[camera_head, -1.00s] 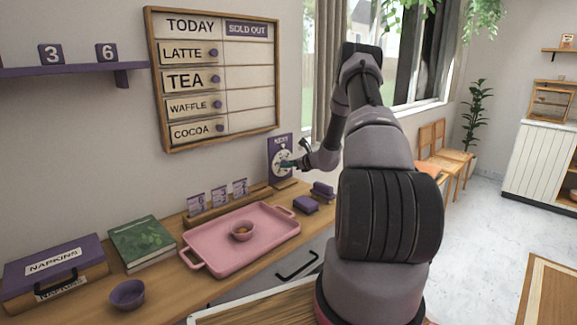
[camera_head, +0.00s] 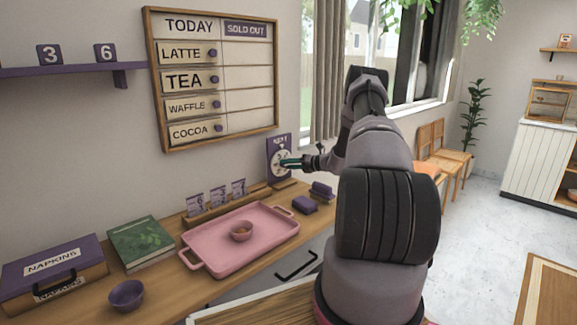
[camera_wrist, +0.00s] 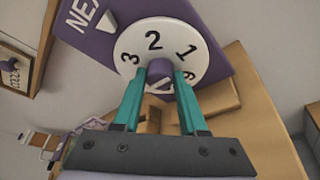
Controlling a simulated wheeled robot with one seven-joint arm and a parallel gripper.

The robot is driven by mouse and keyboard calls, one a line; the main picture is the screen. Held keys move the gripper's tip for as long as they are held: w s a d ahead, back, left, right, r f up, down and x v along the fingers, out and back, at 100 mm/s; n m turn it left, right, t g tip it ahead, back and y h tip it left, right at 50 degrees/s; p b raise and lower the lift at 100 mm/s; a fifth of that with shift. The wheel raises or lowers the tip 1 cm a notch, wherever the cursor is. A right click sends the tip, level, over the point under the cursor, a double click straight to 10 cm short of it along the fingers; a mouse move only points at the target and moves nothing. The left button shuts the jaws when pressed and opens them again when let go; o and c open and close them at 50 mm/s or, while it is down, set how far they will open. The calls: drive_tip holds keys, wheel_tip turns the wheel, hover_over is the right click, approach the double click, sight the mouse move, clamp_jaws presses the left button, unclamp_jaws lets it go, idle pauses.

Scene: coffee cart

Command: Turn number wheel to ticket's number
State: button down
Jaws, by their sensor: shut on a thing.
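The number wheel (camera_wrist: 205,40) is a white disc on a purple NEXT sign (camera_wrist: 75,25); in the head view the sign (camera_head: 271,146) stands at the counter's back right. In the wrist view, 3, 2 and 1 read along the wheel's upper edge. The white pointer (camera_wrist: 105,22) on the sign meets the rim between 3 and 2. The fingers hide the wheel's lower part. Small purple and white tickets (camera_head: 217,196) stand in a wooden rail (camera_head: 226,204); their numbers are too small to read.
A pink tray (camera_head: 205,262) with a small bowl (camera_head: 241,231) lies in front of the rail. Purple blocks (camera_head: 305,204) sit right of it. A green book (camera_head: 141,244), napkin box (camera_head: 50,265) and purple bowl (camera_head: 126,295) are at left. The menu board (camera_head: 250,103) hangs above.

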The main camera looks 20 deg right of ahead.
drive_tip(key=m+y, duration=0.1)
drive_tip(key=m, duration=0.2)
drive_tip(key=shift+d+f+t, duration=0.1)
drive_tip(key=shift+f+t, duration=0.05)
drive_tip(key=shift+t, duration=0.15)
drive_tip(key=shift+m+t+y, duration=0.4)
drive_tip(key=shift+m+y, duration=0.4)
drive_tip(key=shift+m, duration=0.9)
drive_tip(key=shift+c, duration=2.3)
unclamp_jaws()
drive_tip(key=shift+f, duration=0.1)
drive_tip(key=v, duration=1)
drive_tip(key=shift+s+d, duration=0.2)
drive_tip(key=shift+d, duration=0.05)
